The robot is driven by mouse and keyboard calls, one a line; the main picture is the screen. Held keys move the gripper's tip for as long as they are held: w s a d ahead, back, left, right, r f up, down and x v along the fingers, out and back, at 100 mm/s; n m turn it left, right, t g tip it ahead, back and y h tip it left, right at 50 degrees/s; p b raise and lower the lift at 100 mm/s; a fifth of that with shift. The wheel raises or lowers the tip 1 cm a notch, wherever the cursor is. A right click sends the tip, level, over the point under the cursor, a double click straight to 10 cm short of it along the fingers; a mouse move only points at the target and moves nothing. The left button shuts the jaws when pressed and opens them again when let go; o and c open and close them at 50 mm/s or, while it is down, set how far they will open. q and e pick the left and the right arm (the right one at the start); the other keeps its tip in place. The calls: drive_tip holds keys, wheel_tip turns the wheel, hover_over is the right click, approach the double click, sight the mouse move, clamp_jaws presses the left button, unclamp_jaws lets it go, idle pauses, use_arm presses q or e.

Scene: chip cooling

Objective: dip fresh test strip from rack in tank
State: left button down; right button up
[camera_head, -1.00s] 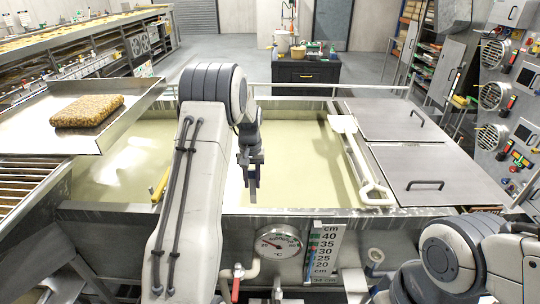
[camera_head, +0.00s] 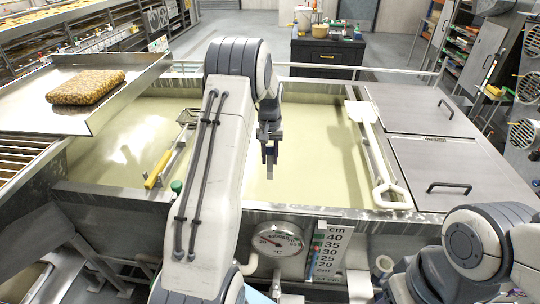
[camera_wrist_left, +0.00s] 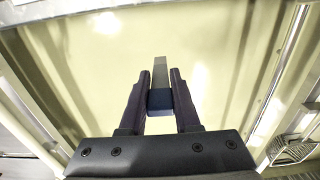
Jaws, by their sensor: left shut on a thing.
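My left gripper (camera_head: 270,150) hangs over the middle of the tank, fingers pointing down. It is shut on a small test strip (camera_head: 270,172) with a blue end and a grey tip. The strip also shows in the left wrist view (camera_wrist_left: 160,72), its blue part between the two dark fingers (camera_wrist_left: 160,98). The tank (camera_head: 350,213) holds pale yellowish liquid. The strip points down at the liquid; I cannot tell whether its tip touches. I cannot make out a rack of strips clearly. My right arm shows at the lower right, its gripper out of view.
A dial thermometer (camera_head: 277,239) and a cm scale (camera_head: 327,252) are on the tank's front. A white paddle (camera_head: 378,160) lies along the right side by the metal lids (camera_head: 445,165). A yellow-handled skimmer (camera_head: 158,170) lies at left. A tray (camera_head: 120,92) holds a brown block (camera_head: 86,87).

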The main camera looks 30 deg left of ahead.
use_arm(q)
wheel_tip(320, 180, down, 20)
drive_tip(key=b, duration=1.4)
drive_tip(key=shift+f, duration=0.2)
drive_tip(key=shift+r, duration=0.15)
idle(2.0)
wheel_tip(320, 180, up, 26)
drive_tip(key=p, duration=1.9)
drive_tip(key=shift+p, duration=0.3)
drive_tip(key=shift+s, duration=0.1)
